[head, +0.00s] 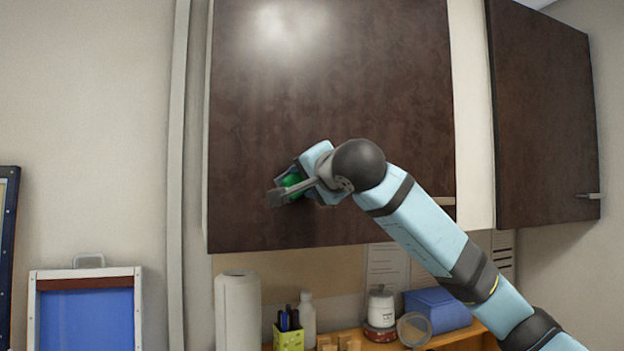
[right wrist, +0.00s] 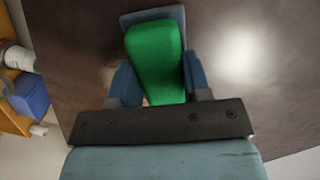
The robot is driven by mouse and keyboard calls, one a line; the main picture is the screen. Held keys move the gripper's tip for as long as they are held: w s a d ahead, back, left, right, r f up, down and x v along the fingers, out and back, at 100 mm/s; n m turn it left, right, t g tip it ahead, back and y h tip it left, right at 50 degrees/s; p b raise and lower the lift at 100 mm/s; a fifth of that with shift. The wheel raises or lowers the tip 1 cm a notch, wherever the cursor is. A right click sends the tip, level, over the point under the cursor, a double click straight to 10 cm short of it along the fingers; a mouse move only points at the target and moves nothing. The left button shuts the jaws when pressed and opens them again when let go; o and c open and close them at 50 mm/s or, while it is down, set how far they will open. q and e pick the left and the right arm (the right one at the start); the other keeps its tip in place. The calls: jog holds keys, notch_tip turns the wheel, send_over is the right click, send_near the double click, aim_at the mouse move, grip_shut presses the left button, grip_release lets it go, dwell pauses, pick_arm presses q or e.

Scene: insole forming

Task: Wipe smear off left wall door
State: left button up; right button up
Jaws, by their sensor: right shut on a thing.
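The left wall door (head: 330,90) is a dark brown cabinet door high on the wall. My right gripper (head: 285,190) is in front of its lower middle part. The right gripper is shut on a green block (right wrist: 155,60) with a grey-blue pad at its far end. In the right wrist view the fingers stand on both sides of the block, and the pad is at or very close to the door surface (right wrist: 240,60). I cannot make out a smear on the visible door; the gripper and arm hide part of it. My left gripper is not in view.
A second brown door (head: 545,115) is on the right. Below stands a wooden shelf (head: 460,335) with a paper towel roll (head: 238,310), a yellow-green pen cup (head: 289,338), a white bottle (head: 308,320), jars (head: 380,308) and a blue box (head: 437,310). A blue-panelled frame (head: 85,312) is at lower left.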

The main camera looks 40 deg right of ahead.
jog(key=shift+r, duration=0.7)
jog(key=shift+s+d+f, duration=0.1)
jog(key=shift+d, duration=0.4)
jog(key=shift+s+d+b, duration=0.2)
jog(key=shift+d, duration=0.6)
jog(key=shift+s+d+b, duration=0.15)
jog(key=shift+s+d, duration=0.05)
jog(key=shift+d, duration=0.6)
jog(key=s+d+b, duration=0.1)
jog(key=d, duration=0.6)
jog(key=shift+s+d, duration=0.3)
jog(key=shift+s, duration=0.1)
